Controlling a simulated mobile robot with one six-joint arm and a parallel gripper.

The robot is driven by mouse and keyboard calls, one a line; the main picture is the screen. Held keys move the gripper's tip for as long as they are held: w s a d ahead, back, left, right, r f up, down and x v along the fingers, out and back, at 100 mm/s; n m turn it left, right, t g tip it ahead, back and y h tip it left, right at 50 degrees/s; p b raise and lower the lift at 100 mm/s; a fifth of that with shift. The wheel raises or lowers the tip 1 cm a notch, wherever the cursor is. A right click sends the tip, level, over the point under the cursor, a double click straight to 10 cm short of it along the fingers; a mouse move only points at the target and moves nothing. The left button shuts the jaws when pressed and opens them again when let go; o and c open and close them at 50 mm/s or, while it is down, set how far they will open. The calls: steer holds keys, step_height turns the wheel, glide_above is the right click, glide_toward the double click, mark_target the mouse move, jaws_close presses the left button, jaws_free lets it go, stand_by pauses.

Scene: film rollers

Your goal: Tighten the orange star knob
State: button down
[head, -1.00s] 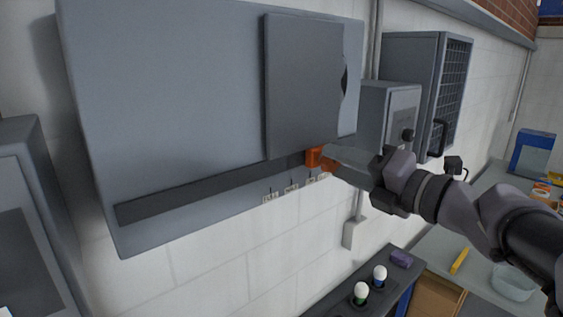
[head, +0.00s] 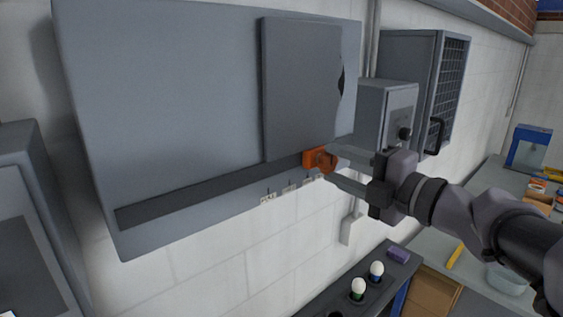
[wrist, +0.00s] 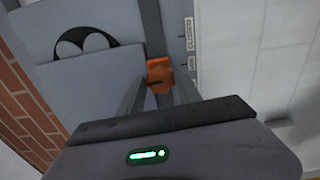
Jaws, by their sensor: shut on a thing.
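The orange star knob (head: 326,159) sits at the right end of the dark horizontal strip (head: 200,190) on the grey wall panel (head: 180,90), just below a darker grey plate (head: 302,90). The knob's exact turn angle cannot be told.
Small white labels (head: 289,188) run along the panel's lower edge. A grey box with a black knob (head: 388,118) and a vented cabinet (head: 428,85) are on the wall to the right. Below stands a dark rack with white-topped items (head: 376,270).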

stand_by(0.3)
steer(key=c, duration=0.8)
jaws_free()
steer(key=b+v, duration=0.2)
steer(key=v, duration=1.5)
steer(key=shift+s+d, duration=0.1)
steer(key=shift+s, duration=0.05)
